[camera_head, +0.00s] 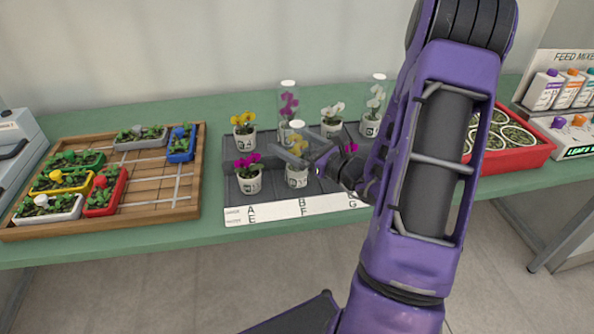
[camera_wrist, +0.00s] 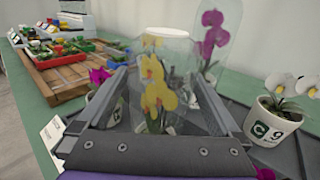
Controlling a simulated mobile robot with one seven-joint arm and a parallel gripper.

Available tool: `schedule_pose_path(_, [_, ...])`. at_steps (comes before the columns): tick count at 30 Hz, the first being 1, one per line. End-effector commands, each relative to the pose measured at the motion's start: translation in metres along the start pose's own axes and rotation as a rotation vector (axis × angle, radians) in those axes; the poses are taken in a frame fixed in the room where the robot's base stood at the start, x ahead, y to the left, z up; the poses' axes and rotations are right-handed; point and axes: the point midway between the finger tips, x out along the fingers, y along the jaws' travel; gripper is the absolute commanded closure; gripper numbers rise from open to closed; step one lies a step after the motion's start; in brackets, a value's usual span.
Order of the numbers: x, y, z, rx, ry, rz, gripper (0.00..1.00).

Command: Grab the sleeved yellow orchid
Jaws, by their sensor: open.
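The sleeved yellow orchid (camera_head: 297,160) stands in a white pot in the front row of the dark tray (camera_head: 232,203), inside a clear sleeve with a white top. In the wrist view its yellow flowers (camera_wrist: 157,90) show between my gripper's fingers. My gripper (camera_head: 305,158) is open, with one finger on each side of the sleeve in the wrist view. I cannot tell whether the fingers touch the sleeve. The pot is mostly hidden in the wrist view. An unsleeved yellow orchid (camera_head: 243,122) stands in the back row at the left.
A sleeved magenta orchid (camera_head: 289,103) stands behind, and it shows close behind the right finger in the wrist view (camera_wrist: 214,38). A white orchid (camera_head: 332,112), a sleeved white orchid (camera_head: 375,100) and a magenta orchid (camera_head: 248,168) stand nearby. A wooden seedling tray (camera_head: 150,190) lies left, a red tray (camera_head: 540,150) right.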

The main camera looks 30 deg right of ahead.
Motion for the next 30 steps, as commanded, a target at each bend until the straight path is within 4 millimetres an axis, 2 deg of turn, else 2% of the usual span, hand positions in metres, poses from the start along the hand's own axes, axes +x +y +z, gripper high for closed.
schedule_pose_path(4, [0.0123,0.0000,-0.0005,0.001,0.000,0.000,0.00])
schedule_pose_path(11, [0.0130,-0.0001,-0.0003,0.001,0.001,-0.001,0.00])
schedule_pose_path(27, [0.0127,-0.0001,-0.0004,0.001,0.001,0.000,0.97])
schedule_pose_path(30, [0.0126,-0.0002,-0.0004,0.001,0.001,-0.001,1.00])
